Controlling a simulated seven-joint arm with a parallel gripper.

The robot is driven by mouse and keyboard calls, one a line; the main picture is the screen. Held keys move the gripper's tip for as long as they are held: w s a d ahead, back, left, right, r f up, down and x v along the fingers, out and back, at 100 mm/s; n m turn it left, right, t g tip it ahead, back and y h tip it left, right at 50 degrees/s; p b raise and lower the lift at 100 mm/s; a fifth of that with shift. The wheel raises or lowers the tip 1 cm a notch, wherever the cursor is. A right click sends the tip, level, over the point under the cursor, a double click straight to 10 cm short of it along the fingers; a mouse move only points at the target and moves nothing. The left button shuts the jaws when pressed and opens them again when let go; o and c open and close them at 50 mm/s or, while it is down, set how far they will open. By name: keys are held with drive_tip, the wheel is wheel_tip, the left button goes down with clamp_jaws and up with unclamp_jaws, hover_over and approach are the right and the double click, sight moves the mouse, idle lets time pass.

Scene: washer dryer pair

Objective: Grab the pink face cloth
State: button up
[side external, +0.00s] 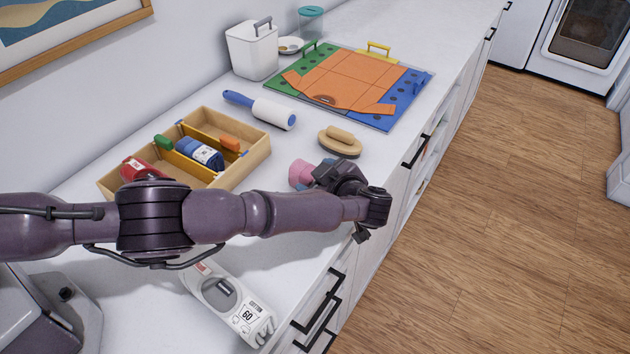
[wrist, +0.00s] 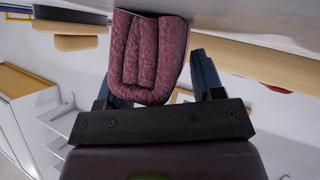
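The pink face cloth (side external: 300,172) is a small folded bundle on the white counter, right of the wooden organizer. In the wrist view the cloth (wrist: 148,55) looks dark pink, quilted and folded in layers. My gripper (side external: 312,184) is low over the counter, right at the cloth, and its arm hides part of that area. In the wrist view my gripper's blue fingers (wrist: 158,78) are spread. The cloth lies across the left finger and the space between them, with a clear gap to the right finger. I cannot tell whether the left finger touches it.
A wooden brush (side external: 340,142) lies just behind the cloth. The wooden organizer (side external: 250,157) holds red and blue rolls. A lint roller (side external: 262,109), a folding board with an orange shirt (side external: 345,80) and a white bin (side external: 252,50) stand farther back. A white bottle (side external: 228,303) lies in front.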

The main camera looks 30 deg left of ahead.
drive_tip(key=c, duration=0.5)
drive_tip(key=shift+o, duration=0.2)
